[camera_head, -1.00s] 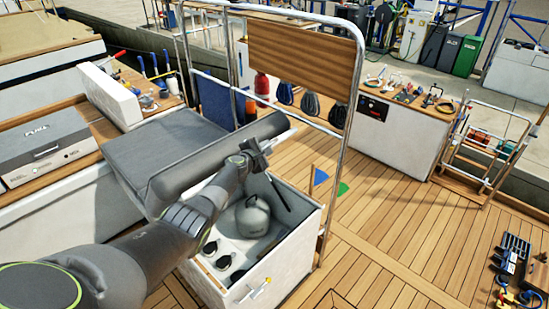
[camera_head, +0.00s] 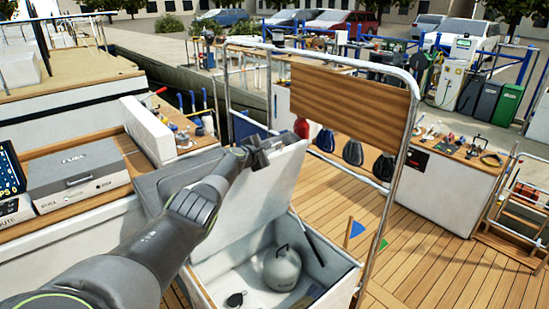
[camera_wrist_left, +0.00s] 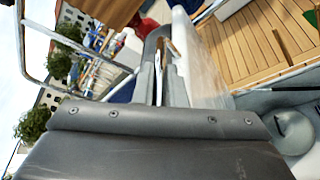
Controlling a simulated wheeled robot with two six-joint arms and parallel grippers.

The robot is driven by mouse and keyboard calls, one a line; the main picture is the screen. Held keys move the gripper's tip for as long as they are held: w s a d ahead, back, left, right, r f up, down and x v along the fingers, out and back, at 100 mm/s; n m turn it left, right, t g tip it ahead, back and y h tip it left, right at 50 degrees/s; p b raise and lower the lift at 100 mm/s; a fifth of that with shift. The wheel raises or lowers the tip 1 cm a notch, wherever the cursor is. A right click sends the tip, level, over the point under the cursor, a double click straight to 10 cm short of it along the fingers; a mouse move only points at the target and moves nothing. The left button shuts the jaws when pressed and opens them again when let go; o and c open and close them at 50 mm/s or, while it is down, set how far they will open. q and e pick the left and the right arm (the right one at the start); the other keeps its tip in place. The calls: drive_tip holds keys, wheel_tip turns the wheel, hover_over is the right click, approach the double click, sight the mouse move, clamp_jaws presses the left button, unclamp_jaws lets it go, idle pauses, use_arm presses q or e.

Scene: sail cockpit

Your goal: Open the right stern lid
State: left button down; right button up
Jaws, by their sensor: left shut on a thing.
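The right stern lid (camera_head: 262,195) stands steeply raised over its locker (camera_head: 345,275), its white underside showing in the head view. In the left wrist view its grey padded top (camera_wrist_left: 150,150) fills the bottom. My left gripper (camera_head: 258,152) is at the lid's upper edge, shut on it. In the wrist view the fingers (camera_wrist_left: 160,70) reach over the lid's edge; the exact contact is hidden. Inside the open locker are a grey round tank (camera_head: 282,268) and a dark round fitting (camera_head: 234,299). My right gripper is not in view.
A steel rail frame (camera_head: 396,165) with a wooden board (camera_head: 345,103) stands close to the right of the lid. A grey case (camera_head: 78,171) lies on the left bench.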

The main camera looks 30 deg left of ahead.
use_arm(q)
drive_tip(key=shift+w+a, duration=0.15)
drive_tip(key=shift+a, duration=0.4)
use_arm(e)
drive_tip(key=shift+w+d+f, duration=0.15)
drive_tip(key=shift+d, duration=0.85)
